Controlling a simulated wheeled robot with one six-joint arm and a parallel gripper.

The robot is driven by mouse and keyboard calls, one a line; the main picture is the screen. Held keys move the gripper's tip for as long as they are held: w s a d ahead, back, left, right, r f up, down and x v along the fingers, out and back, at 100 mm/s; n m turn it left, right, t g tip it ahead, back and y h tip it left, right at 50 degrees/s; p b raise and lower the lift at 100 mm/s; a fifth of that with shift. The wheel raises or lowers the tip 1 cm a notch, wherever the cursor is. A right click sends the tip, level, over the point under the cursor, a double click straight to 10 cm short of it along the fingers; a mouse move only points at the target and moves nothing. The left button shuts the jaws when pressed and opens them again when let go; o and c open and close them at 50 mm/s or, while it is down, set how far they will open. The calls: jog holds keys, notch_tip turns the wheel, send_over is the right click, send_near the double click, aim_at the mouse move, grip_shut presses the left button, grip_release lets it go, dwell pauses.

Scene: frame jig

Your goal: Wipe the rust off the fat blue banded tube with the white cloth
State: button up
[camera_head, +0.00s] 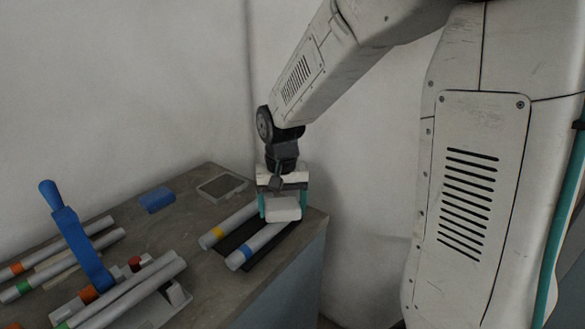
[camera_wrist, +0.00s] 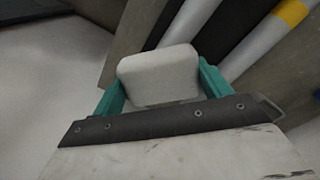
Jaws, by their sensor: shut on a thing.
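My gripper (camera_head: 283,206) is shut on a white cloth (camera_head: 284,211), a thick folded pad. In the wrist view the cloth (camera_wrist: 158,74) sits between the teal fingers. The blue banded tube (camera_head: 262,246) is a grey tube with a blue band near its front end. It lies on a dark mat (camera_head: 237,236) near the table's right edge. The gripper and cloth are over its far end and hide that part; whether they touch it, I cannot tell. In the wrist view a grey tube (camera_wrist: 184,22) runs up behind the cloth. No rust is clear on the visible parts.
A yellow banded tube (camera_head: 228,224) lies just left of the blue banded one. A blue block (camera_head: 157,199) and a grey framed pad (camera_head: 222,185) lie farther back. At left are a blue-handled clamp (camera_head: 78,235) and several more banded tubes.

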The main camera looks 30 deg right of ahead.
jog(key=shift+w+d, duration=0.2)
jog(key=shift+d, duration=0.35)
jog(key=shift+w+d, duration=0.2)
jog(key=shift+d, duration=0.35)
jog(key=shift+w+d+r, duration=0.15)
jog(key=shift+d, duration=0.1)
notch_tip(320, 180, up, 3)
jog(key=shift+a+f, duration=0.15)
jog(key=shift+f, duration=0.05)
jog(key=shift+r, duration=2.7)
